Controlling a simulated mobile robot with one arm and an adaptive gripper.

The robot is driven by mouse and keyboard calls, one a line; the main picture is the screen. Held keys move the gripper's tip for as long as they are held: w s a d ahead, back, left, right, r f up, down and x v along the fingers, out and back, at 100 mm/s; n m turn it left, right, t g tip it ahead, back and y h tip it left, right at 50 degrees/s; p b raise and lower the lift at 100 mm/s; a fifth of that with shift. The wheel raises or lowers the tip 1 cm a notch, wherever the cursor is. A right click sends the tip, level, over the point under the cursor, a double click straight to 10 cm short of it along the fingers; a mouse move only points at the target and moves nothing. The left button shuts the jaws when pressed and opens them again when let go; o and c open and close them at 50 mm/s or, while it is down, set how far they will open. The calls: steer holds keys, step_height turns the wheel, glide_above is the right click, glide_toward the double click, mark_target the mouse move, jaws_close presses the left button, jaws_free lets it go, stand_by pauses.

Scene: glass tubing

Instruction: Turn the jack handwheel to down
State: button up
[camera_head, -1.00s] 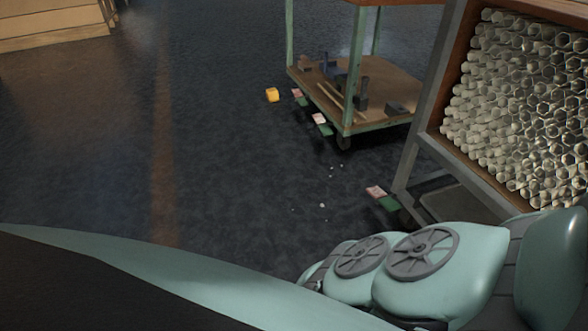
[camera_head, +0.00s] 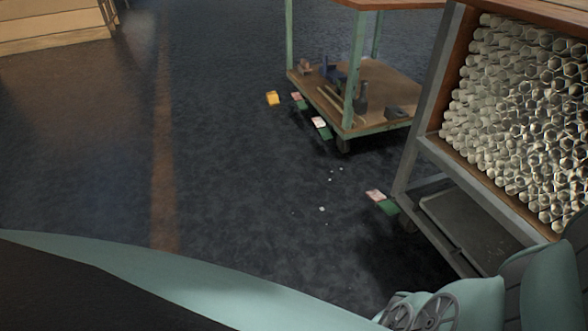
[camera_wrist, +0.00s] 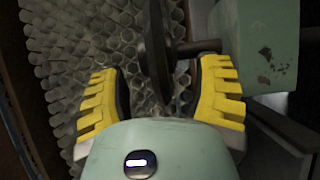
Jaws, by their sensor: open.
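In the wrist view a dark round wheel (camera_wrist: 154,50), seen nearly edge-on, looks like the jack handwheel. A dark shaft (camera_wrist: 196,47) joins it to a worn pale green housing (camera_wrist: 258,45) on the right. My gripper (camera_wrist: 160,78) is open, with its yellow-padded fingers spread to either side of the wheel's lower part. The wheel's rim lies between the finger lines, and the right finger sits just below the shaft. I cannot tell whether either finger touches them. The head view shows neither the gripper nor a clear handwheel; my arm fills its lower right corner.
A rack of glass tubes (camera_head: 520,110) stands at the right, and tube ends also fill the wrist view's background (camera_wrist: 85,60). A green-framed cart (camera_head: 375,127) with tools stands behind.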

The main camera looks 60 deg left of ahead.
steer(key=shift+s, duration=0.1)
steer(key=c, duration=0.9)
steer(key=shift+f, duration=0.1)
jaws_close()
steer(key=shift+a, duration=0.1)
